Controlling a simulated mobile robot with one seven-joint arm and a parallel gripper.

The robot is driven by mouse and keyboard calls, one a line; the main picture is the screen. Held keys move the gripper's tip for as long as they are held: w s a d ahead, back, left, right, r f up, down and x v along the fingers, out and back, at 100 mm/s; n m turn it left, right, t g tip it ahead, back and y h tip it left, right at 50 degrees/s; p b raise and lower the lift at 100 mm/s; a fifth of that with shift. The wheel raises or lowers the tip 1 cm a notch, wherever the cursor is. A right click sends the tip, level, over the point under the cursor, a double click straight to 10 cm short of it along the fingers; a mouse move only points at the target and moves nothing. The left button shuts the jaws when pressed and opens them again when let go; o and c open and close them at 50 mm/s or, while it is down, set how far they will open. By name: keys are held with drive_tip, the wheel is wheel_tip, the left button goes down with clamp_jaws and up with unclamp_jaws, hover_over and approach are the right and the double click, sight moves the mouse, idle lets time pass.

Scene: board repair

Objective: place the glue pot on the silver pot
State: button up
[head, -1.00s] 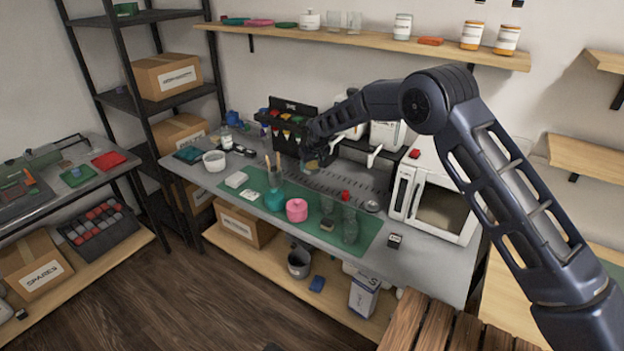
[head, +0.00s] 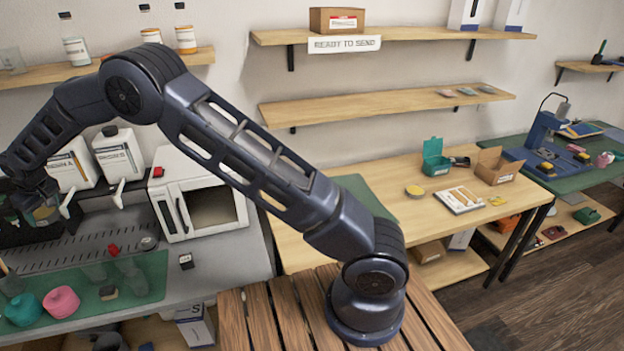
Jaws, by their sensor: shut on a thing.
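My gripper (head: 38,200) is at the left edge of the head view, above the back of the grey bench. It is shut on a small round yellowish-tan thing (head: 44,213), which looks like the glue pot; the fingers partly hide it. A low, round silvery thing (head: 148,243) sits on the bench in front of the white cabinet. It may be the silver pot, but it is too small to be sure. My gripper is to its left, apart from it.
A pink pot (head: 61,302) and a teal pot (head: 23,310) stand on the green mat (head: 150,268), near clear glasses. White canisters (head: 119,155) and a white cabinet (head: 200,195) stand behind. A wooden table (head: 390,215) at right has free room between a yellow round tin (head: 414,190) and boxes.

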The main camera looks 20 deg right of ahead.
drive_tip(key=w+d+r+m, duration=0.1)
drive_tip(key=w+d+r, duration=0.1)
drive_tip(key=d+r, duration=0.45)
drive_tip(key=w+d+r+m, duration=0.1)
drive_tip(key=w+d+r, duration=0.15)
drive_tip(key=d, duration=0.65)
drive_tip(key=m+h, duration=0.7)
drive_tip(key=m, duration=1.4)
hover_over(416, 189)
drive_tip(key=a, duration=0.1)
wheel_tip(416, 189, down, 10)
drive_tip(key=shift+m+g, duration=0.3)
drive_tip(key=f, duration=1.9)
drive_tip(key=shift+s+f, duration=0.2)
drive_tip(key=shift+s, duration=0.05)
drive_tip(key=shift+f, duration=0.1)
